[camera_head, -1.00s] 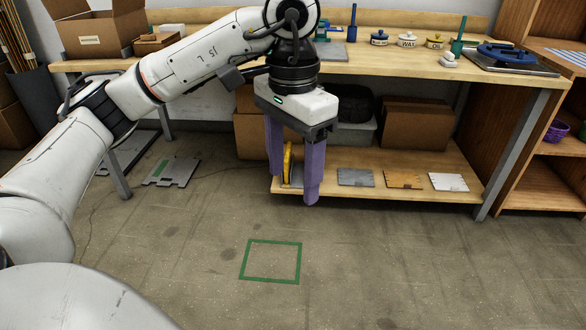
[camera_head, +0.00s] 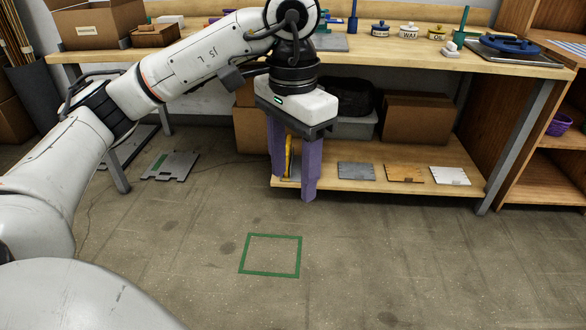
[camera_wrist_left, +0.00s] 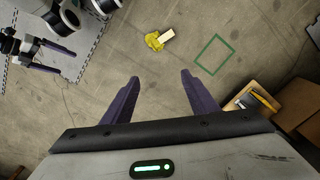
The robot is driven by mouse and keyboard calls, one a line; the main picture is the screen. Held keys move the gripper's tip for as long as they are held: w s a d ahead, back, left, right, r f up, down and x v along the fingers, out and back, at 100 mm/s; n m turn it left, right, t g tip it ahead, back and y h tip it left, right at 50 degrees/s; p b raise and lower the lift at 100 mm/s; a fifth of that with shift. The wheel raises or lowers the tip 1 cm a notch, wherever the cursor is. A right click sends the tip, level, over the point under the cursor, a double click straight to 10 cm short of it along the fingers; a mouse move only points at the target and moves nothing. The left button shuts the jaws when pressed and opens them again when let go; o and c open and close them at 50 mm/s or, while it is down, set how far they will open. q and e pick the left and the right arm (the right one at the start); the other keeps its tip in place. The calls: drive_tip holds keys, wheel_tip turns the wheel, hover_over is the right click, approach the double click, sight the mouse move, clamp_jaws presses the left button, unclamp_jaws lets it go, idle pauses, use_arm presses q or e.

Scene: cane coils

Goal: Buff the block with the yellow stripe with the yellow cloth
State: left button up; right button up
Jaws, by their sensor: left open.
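A yellow cloth (camera_wrist_left: 155,41) lies crumpled on the floor in the left wrist view. A pale block (camera_wrist_left: 167,35) lies against or on it; I cannot make out a stripe on it. My left gripper (camera_head: 292,188) hangs over the floor in front of the bench, fingers apart and empty. Its purple fingers also show in the left wrist view (camera_wrist_left: 158,84), apart from cloth and block. An upright yellow thing (camera_head: 288,158) shows between the fingers in the head view, behind them at the lower shelf.
A green square outline (camera_head: 271,256) is marked on the clear floor. The bench's lower shelf (camera_head: 400,184) holds a grey tile (camera_head: 356,170), an orange-brown tile (camera_head: 405,173) and a white tile (camera_head: 450,176). Bench legs (camera_head: 515,145) and a wooden shelf unit (camera_head: 545,185) stand at the right.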

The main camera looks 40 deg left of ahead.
use_arm(q)
clamp_jaws()
idle(0.3)
